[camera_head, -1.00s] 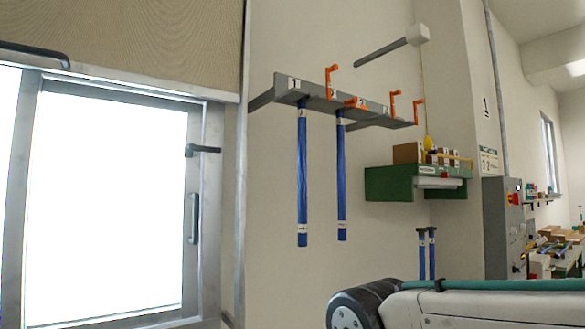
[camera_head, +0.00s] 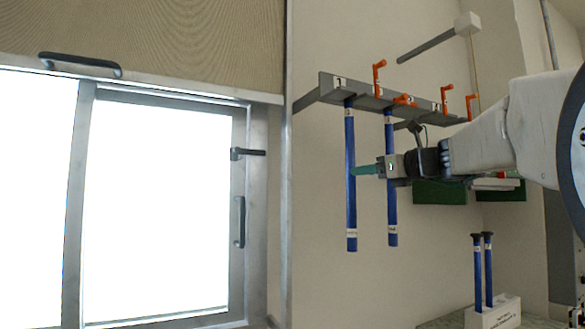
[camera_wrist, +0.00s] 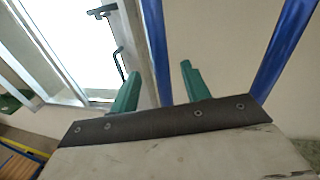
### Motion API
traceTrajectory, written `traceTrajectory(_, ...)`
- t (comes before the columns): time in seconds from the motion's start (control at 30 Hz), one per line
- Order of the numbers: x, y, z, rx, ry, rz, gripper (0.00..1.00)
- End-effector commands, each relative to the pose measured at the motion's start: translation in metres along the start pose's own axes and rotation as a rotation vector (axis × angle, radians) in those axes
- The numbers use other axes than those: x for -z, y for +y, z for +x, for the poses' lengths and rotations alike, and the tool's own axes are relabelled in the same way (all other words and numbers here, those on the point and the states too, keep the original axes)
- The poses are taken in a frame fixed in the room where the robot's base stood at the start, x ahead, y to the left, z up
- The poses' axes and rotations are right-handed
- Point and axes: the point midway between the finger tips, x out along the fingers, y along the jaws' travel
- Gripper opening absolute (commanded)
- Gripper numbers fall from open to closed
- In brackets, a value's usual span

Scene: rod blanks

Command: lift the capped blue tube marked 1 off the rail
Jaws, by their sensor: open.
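The grey rail (camera_head: 362,96) is on the wall, with a plate marked 1 at its left end. Below that plate a blue tube (camera_head: 351,205) hangs upright, with a white band low on it; its top end is at the rail. A second blue tube (camera_head: 392,215) hangs to its right. My gripper (camera_head: 366,171) is at mid-height of the left tube, coming from the right, with its green fingertips at that tube. In the wrist view, the fingers (camera_wrist: 160,90) are apart, and one blue tube (camera_wrist: 156,45) shows between them. The other tube (camera_wrist: 283,55) is outside the right finger.
Orange hooks (camera_head: 379,78) stand along the rail. A grey bar (camera_head: 426,46) juts out above it. A green shelf (camera_head: 440,193) is partly hidden behind my arm. A white rack (camera_head: 493,312) at lower right holds two blue tubes with black tops. A window (camera_head: 160,200) is at left.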

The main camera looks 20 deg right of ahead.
Motion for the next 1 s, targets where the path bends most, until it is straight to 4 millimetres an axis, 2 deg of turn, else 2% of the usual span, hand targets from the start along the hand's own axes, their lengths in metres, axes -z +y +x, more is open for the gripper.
traceTrajectory(0.13, -0.009, 0.000, 0.007, 0.002, -0.028, 0.082, 0.47)
traceTrajectory(0.47, -0.009, 0.000, 0.039, 0.001, -0.028, 0.085, 0.47)
traceTrajectory(0.7, -0.007, -0.001, 0.075, 0.000, -0.028, 0.084, 0.47)
traceTrajectory(0.97, -0.008, -0.001, 0.079, 0.002, -0.028, 0.083, 0.47)
traceTrajectory(1.0, -0.008, -0.001, 0.079, 0.002, -0.028, 0.083, 0.39)
